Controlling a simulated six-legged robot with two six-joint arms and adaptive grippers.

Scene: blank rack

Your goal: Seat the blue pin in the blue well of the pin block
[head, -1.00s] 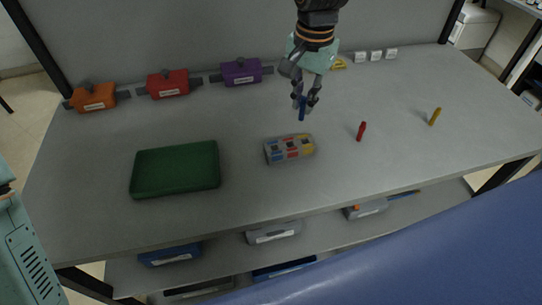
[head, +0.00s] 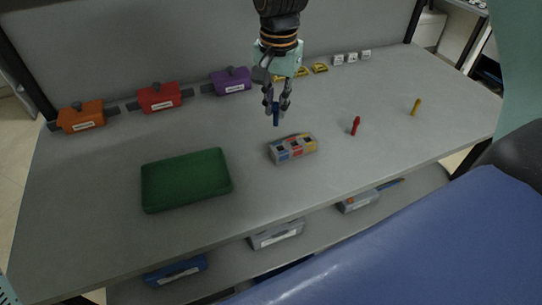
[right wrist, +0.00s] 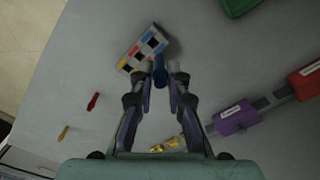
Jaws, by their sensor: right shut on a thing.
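The blue pin (head: 276,116) is held in my right gripper (head: 277,104), pointing down above the table behind the pin block. In the right wrist view the blue pin (right wrist: 160,72) sits between the fingertips. The pin block (head: 293,149) is grey with blue, red and yellow patches and dark wells, and stands on the table just in front of and right of the pin in the head view. My left gripper is in neither current view.
A green tray (head: 186,181) lies to the left. Orange (head: 81,118), red (head: 160,97) and purple (head: 231,81) fixtures line the back. Table between is clear.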

